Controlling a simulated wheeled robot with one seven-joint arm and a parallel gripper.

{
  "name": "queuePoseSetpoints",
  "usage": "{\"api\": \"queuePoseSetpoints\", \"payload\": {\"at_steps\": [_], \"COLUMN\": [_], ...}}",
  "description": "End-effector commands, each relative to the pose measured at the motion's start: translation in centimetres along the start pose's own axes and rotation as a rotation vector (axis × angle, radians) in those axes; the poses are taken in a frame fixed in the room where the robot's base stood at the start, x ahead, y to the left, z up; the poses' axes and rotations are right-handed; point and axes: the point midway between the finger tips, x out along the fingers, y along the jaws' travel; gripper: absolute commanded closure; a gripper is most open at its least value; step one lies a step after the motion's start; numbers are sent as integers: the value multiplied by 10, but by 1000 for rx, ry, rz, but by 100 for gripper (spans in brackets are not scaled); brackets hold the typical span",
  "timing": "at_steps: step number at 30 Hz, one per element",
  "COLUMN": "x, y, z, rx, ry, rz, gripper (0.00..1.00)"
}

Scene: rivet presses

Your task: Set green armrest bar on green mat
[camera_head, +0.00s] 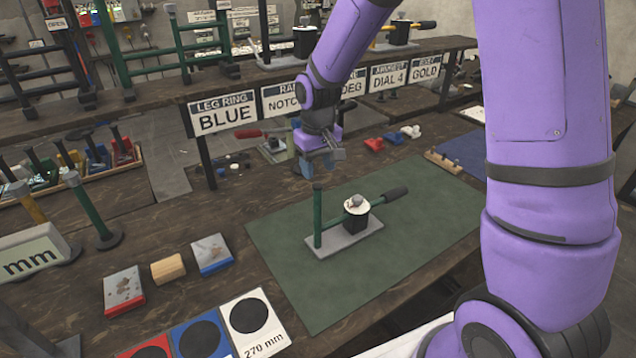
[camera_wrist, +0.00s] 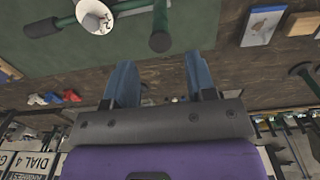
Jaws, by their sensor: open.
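The green mat (camera_head: 285,270) lies on the dark wooden bench. On it stands a press with a grey base plate (camera_head: 335,246), a black block with a white dial (camera_head: 356,204), a green lever with a black grip (camera_head: 394,194), and an upright green post (camera_head: 318,222). I cannot tell for sure which green piece is the armrest bar. My gripper (camera_head: 306,166) hangs above the back of the mat, behind the post, open with its blue fingers apart and empty. In the wrist view the post (camera_wrist: 160,38) and the grip (camera_wrist: 42,27) lie ahead of my gripper (camera_wrist: 160,65), apart from it.
Another green post (camera_head: 90,208) stands on a dark foot at the left. A sign shelf (camera_head: 225,112) runs behind. Red and blue pieces (camera_head: 374,143) lie behind the mat. The mat's front is clear.

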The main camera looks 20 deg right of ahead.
Motion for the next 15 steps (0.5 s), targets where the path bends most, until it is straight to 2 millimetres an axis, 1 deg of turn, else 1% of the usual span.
{"api": "queuePoseSetpoints", "payload": {"at_steps": [1, 6, 15], "x": [-10, -30, -41], "y": [0, 0, 0], "z": [0, 0, 2], "rx": [0, 0, 1], "ry": [4, 3, 4], "rz": [0, 0, 1], "gripper": [49, 49, 49]}}
